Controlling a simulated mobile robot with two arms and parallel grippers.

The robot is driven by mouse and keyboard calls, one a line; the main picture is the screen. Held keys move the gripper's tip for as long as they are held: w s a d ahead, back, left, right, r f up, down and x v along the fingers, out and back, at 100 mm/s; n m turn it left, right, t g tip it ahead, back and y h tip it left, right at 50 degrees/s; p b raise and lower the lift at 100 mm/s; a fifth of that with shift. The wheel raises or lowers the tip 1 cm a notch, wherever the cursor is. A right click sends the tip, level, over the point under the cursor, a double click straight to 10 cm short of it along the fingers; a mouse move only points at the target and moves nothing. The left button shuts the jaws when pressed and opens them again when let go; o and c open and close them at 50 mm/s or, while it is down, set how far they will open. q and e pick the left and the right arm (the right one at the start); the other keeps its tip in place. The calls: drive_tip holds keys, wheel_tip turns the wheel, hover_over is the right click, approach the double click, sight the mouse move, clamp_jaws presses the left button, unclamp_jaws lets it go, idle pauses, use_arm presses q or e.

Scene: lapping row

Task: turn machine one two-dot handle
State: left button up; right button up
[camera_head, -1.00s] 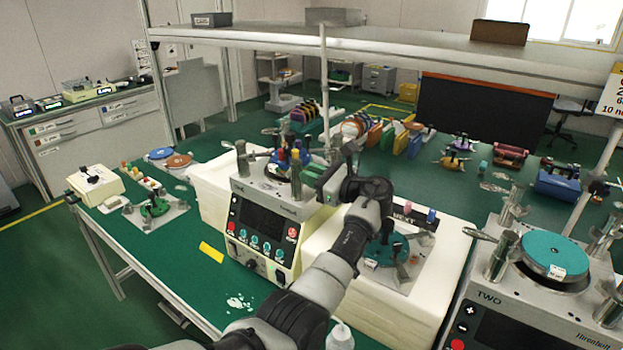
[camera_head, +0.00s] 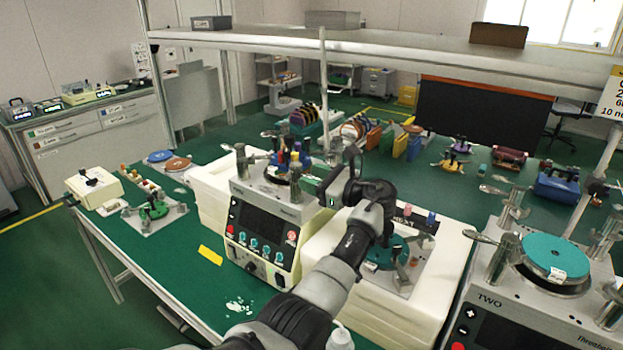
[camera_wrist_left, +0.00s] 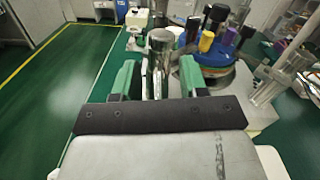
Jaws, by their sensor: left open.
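Machine one (camera_head: 262,225) is the white unit with a dark screen and blue knobs at the middle of the table. Metal posts with clamp handles stand around its round top, one at its left (camera_head: 242,162) and one at its front right (camera_head: 295,182). My left gripper (camera_head: 314,184) is at the right side of that top, close to the front-right post. In the left wrist view its two green fingers (camera_wrist_left: 157,82) are apart, with a metal post and handle (camera_wrist_left: 160,45) between or just beyond them. Contact cannot be told. No dot marks are readable. My right gripper is not in view.
On machine one's top are blue, yellow and dark pieces (camera_wrist_left: 213,45). Machine two (camera_head: 490,300), with a teal disc (camera_head: 556,257), stands at the right. A white block (camera_head: 400,310) lies between the machines. A shelf (camera_head: 400,48) spans above the table.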

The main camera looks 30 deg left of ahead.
use_arm(q)
drive_tip(key=d+b, duration=0.2)
drive_tip(key=d, duration=0.8)
drive_tip(key=shift+s, duration=0.3)
